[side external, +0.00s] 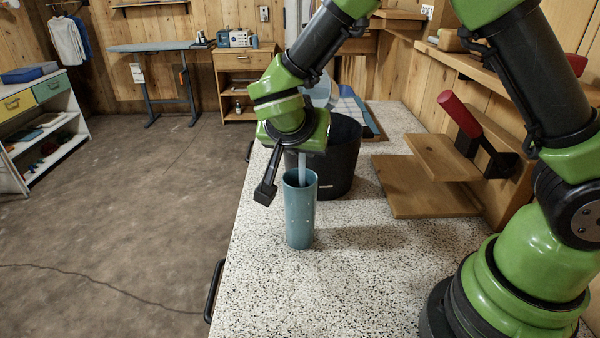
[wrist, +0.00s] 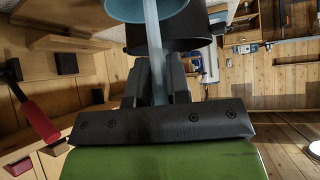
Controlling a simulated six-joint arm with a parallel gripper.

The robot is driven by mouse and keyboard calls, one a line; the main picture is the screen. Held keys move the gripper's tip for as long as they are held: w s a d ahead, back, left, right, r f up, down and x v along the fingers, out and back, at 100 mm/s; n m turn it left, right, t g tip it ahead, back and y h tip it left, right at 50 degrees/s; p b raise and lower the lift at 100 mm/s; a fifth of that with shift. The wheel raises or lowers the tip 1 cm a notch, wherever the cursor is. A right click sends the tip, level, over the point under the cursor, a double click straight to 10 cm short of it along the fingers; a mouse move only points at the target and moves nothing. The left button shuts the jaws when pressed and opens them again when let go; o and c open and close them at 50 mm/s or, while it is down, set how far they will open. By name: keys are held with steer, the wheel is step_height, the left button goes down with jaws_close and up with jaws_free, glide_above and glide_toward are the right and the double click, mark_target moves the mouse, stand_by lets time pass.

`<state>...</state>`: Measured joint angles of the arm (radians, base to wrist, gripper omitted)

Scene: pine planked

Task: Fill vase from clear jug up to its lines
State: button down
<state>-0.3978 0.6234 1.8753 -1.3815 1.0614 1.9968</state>
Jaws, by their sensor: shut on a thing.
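The blue vase (side external: 300,215) stands upright on the speckled counter, with small pale marks on its side. Its rim also shows at the top edge of the wrist view (wrist: 135,12). My gripper (side external: 267,190) is above and to the left of the vase mouth in the side view. The level inside the vase is hidden.
A black bin (side external: 345,160) stands close behind the vase. A stepped wooden shelf (side external: 425,200) with a red-handled thing (side external: 461,114) is at the right. The speckled counter (side external: 300,290) is clear in front of the vase; its left edge is near.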

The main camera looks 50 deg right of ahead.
stand_by(0.4)
steer(key=shift+s+a+r+g+y, duration=0.2)
steer(key=shift+a+r+g+y, duration=0.3)
steer(key=shift+y, duration=0.5)
steer(key=shift+s+a+r+g+y, duration=0.2)
steer(key=shift+a+r+g+y, duration=0.25)
steer(key=shift+y, duration=0.55)
steer(key=r+g+y, duration=0.1)
steer(key=d+y, duration=0.1)
steer(key=y, duration=0.1)
steer(key=w+r+g+y, duration=0.1)
steer(key=shift+d+r+g, duration=0.3)
steer(key=shift+d+g, duration=0.05)
steer(key=shift+d, duration=0.05)
steer(key=shift+w+d+r+g+y+p, duration=0.15)
steer(key=shift+d+r+g+y, duration=0.1)
steer(key=shift+r+y, duration=0.25)
steer(key=shift+w+d+r+g+y+p, duration=0.1)
steer(key=shift+d+r+g+y+p, duration=0.1)
steer(key=shift+r+y, duration=0.25)
steer(key=shift+w+d+r+g+y, duration=0.25)
steer(key=shift+d+r+g+y, duration=0.3)
steer(key=shift+y, duration=0.4)
